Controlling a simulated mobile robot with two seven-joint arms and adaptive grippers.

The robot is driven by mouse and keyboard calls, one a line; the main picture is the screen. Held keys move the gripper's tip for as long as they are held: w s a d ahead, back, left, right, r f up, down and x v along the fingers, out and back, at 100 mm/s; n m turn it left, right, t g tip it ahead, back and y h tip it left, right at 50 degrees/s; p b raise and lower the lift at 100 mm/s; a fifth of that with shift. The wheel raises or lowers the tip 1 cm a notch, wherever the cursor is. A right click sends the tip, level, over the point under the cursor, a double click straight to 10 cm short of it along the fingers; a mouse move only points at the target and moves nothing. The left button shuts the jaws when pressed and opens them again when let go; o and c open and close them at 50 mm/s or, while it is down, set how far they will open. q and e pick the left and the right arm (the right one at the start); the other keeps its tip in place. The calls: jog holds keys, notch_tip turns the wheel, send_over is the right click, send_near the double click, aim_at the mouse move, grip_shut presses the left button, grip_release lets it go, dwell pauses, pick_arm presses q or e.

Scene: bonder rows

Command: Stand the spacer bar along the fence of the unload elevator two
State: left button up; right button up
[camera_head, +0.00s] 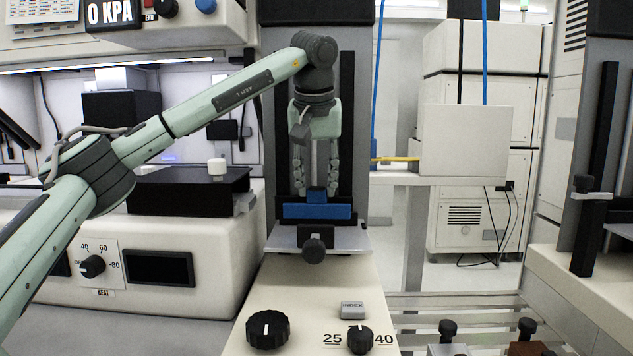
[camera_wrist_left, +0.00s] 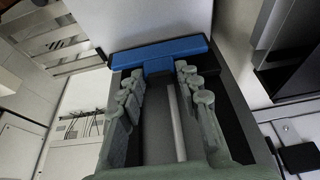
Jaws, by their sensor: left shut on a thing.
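The spacer bar (camera_head: 316,211) is blue, with a short raised grip tab at its middle. It lies crosswise, level, at the back of the grey platform (camera_head: 285,239) of an elevator with a dark column. My left gripper (camera_head: 316,186) points down from above and is shut on the bar's tab. In the left wrist view the gripper (camera_wrist_left: 160,72) has its fingers on either side of the tab, and the blue bar (camera_wrist_left: 185,47) spans across beyond them. I cannot tell whether the bar touches the platform or a fence. My right gripper is not in view.
A black knob (camera_head: 314,250) sits on the platform's front edge. A bonder with a black stage (camera_head: 185,190) stands left. Another machine with a dark post (camera_head: 597,150) stands right.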

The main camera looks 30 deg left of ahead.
pick_arm(q)
jog(key=shift+f, duration=0.1)
jog(key=shift+f, duration=0.75)
jog(key=o, duration=1.2)
jog(key=shift+o, duration=0.2)
jog(key=v, duration=1.2)
